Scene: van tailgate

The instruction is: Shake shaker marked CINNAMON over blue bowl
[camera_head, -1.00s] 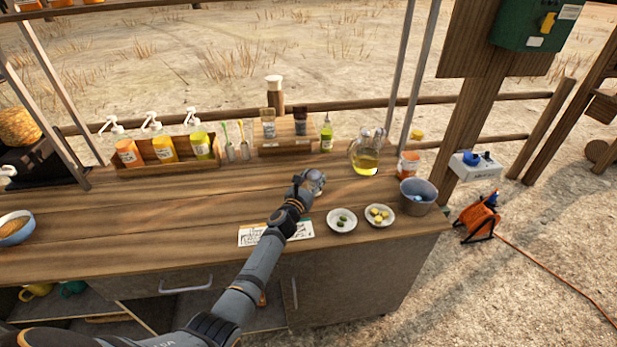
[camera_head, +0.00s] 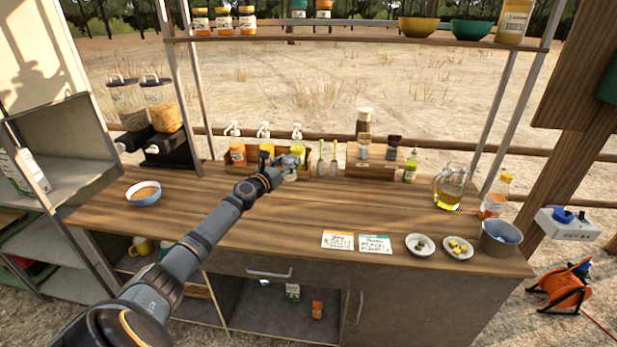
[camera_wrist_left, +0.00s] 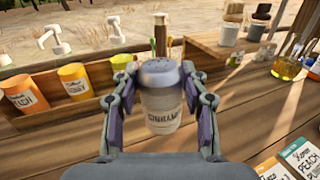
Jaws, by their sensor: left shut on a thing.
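My left gripper (camera_head: 291,163) is shut on a shaker (camera_wrist_left: 160,97) with a grey cap and a pale body. Its label, partly blurred in the left wrist view, appears to read CINNAMON. The shaker is upright between the two fingers, above the counter and in front of the bottle rack. In the head view the gripper mostly hides it. My right gripper is not in view.
A wooden rack (camera_wrist_left: 45,117) of pump bottles stands behind the gripper. A small wooden stand (camera_head: 369,171) with shakers, an oil jug (camera_head: 447,196), two small plates and a metal bucket (camera_head: 500,240) are to the right. The counter between gripper and bowl is clear.

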